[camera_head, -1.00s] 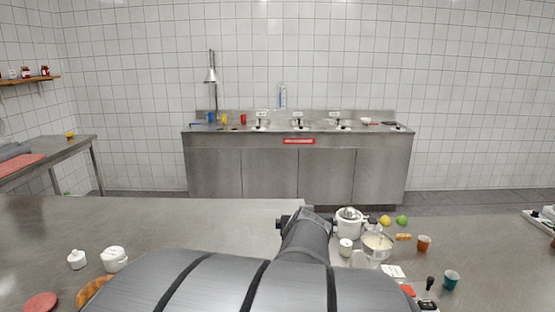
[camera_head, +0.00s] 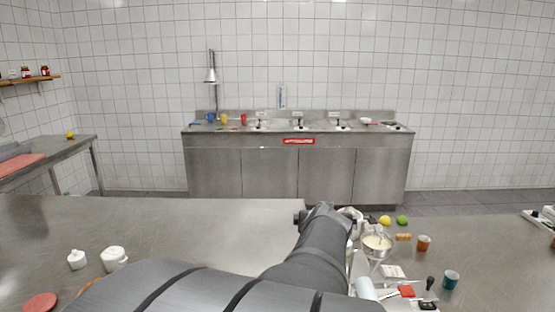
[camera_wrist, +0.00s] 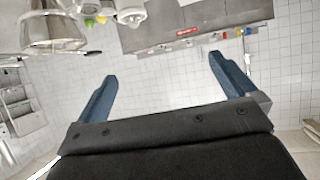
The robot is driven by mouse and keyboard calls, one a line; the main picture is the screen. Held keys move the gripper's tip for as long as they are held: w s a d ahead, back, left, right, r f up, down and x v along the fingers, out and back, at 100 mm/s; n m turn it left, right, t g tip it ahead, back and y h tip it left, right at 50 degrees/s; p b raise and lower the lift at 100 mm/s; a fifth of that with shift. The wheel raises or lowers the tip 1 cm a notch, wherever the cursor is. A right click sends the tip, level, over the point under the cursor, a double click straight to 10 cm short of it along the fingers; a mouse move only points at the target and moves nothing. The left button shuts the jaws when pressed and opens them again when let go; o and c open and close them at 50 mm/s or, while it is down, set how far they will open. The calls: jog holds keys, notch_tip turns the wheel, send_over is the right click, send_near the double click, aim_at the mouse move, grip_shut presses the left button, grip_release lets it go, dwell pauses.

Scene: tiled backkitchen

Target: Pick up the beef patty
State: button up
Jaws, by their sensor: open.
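The beef patty is most likely the reddish round disc (camera_head: 40,303) on the steel counter at the lower left of the head view. It lies flat, partly cut by the bottom edge. My gripper (camera_wrist: 168,85) shows in the wrist view with its two blue fingers wide apart and nothing between them. The patty is not in the wrist view. In the head view my arm reaches over the counter to the right of the patty, well apart from it, and the fingers are hidden.
A brown bun-like item (camera_head: 90,285) lies beside the patty, mostly behind my arm. A mixer bowl (camera_head: 377,243), cups (camera_head: 450,280) and fruit (camera_head: 401,220) crowd the right. The counter's left rear (camera_head: 150,220) is clear.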

dwell(0.3)
jog(key=w+a+n+g+y, duration=0.15)
jog(key=w+a, duration=0.25)
jog(key=a, duration=0.4)
jog(key=w+a+n+y, duration=0.3)
jog(key=w+a, duration=0.1)
jog(key=a, duration=0.4)
jog(key=w+a+f+n+g+y, duration=0.1)
jog(key=a+n+g+y, duration=0.15)
jog(key=a, duration=0.85)
jog(key=w+a+f+n+g+y, duration=0.1)
jog(key=a+n, duration=0.2)
jog(key=a, duration=0.8)
jog(key=s+a+f+n+g, duration=0.25)
jog(key=s+a, duration=0.35)
jog(key=a, duration=0.5)
jog(key=s+a+f+n+g+h, duration=0.1)
jog(key=s+a+n+g, duration=0.15)
jog(key=s+a, duration=0.6)
jog(key=s+a+f+n+g, duration=0.1)
jog(key=s+a+f+n, duration=0.2)
jog(key=a, duration=1.1)
jog(key=x, duration=0.7)
jog(key=s+x, duration=0.1)
jog(key=x, duration=0.3)
jog(key=shift+s+a, duration=0.1)
jog(key=shift+x, duration=2.85)
jog(key=c, duration=1.1)
